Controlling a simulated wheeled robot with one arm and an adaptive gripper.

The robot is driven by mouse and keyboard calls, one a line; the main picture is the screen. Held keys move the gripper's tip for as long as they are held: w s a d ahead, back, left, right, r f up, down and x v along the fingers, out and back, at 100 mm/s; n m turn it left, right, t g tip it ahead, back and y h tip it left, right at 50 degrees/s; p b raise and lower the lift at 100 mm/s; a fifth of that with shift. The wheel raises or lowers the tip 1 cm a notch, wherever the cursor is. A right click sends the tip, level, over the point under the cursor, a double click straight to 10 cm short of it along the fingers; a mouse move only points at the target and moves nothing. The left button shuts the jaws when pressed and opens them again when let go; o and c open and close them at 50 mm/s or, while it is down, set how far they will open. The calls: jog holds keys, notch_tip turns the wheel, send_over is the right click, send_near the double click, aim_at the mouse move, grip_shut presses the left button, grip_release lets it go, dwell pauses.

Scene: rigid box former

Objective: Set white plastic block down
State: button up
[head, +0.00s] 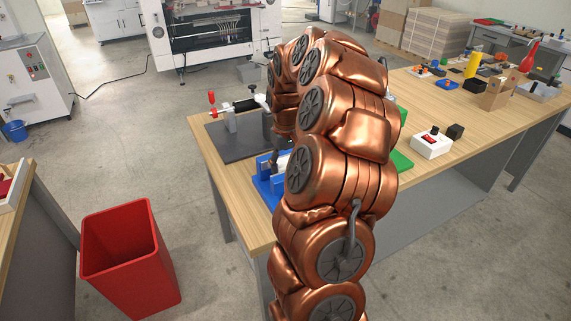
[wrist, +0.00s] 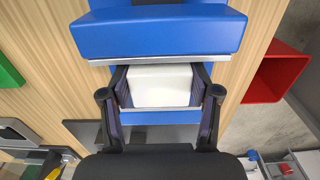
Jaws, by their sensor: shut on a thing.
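The white plastic block (wrist: 160,85) is between the two fingers of my gripper (wrist: 160,92) in the wrist view. My gripper is shut on it, one finger along each side. The block is over or within a blue fixture (wrist: 160,38), with a blue wall above it in the picture and a blue strip below it. I cannot tell whether the block touches the fixture's bottom. In the head view the blue fixture (head: 264,188) shows at the table's left end, partly hidden by my arm. The block is mostly hidden there.
The wooden table (head: 238,203) runs to the right. A dark plate with a red-handled clamp (head: 231,122) stands behind the fixture. A white switch box (head: 431,145) stands on the right. A red bin (head: 133,262) stands on the floor, left of the table.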

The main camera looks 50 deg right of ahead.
aim_at(286, 163)
jog(key=shift+f, duration=0.1)
jog(key=shift+f, duration=0.15)
jog(key=o, duration=1.4)
jog(key=shift+r+b, duration=1.5)
jog(key=shift+r, duration=4.75)
jog(key=shift+a, duration=0.1)
